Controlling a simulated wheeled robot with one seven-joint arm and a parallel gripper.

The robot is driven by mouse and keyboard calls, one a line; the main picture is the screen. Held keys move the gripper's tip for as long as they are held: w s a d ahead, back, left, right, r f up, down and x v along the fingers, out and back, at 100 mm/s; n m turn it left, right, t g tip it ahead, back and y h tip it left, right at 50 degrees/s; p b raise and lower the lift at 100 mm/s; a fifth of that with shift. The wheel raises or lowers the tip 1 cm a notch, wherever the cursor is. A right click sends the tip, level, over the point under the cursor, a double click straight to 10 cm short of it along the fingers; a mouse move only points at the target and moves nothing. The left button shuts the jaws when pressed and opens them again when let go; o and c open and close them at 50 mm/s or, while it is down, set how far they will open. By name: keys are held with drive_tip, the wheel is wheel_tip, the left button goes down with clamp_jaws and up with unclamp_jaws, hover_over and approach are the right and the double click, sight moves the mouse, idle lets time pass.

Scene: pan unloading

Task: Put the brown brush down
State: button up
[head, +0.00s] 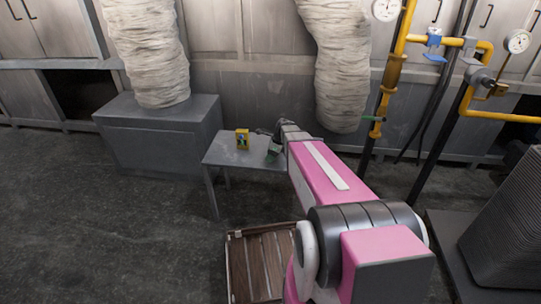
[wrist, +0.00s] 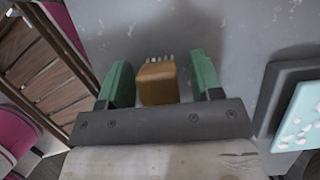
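The brown brush (wrist: 158,84) shows in the wrist view as a brown block with pale bristles at its far end. It is between the two green fingers of my gripper (wrist: 160,64), with a gap visible on each side. The fingers are apart and do not appear to press on it. The brush seems to lie on the grey table top (wrist: 232,45), though its underside is hidden. In the head view my gripper (head: 273,150) is low at the right part of the small grey table (head: 222,155), and the brush cannot be made out there.
A dark-edged item with a pale blue face (wrist: 302,122) is at right.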

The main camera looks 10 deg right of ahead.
drive_tip(key=shift+r, duration=0.1)
drive_tip(key=v, duration=1.2)
drive_tip(key=s+a+f+n+h, duration=0.2)
drive_tip(key=s+n, duration=0.8)
drive_tip(key=s+a+f+n+g+h, duration=0.1)
drive_tip(key=s+f+n+h, duration=0.1)
drive_tip(key=s+n, duration=0.8)
drive_tip(key=shift+a+f+n, duration=0.4)
drive_tip(key=shift+n, duration=0.4)
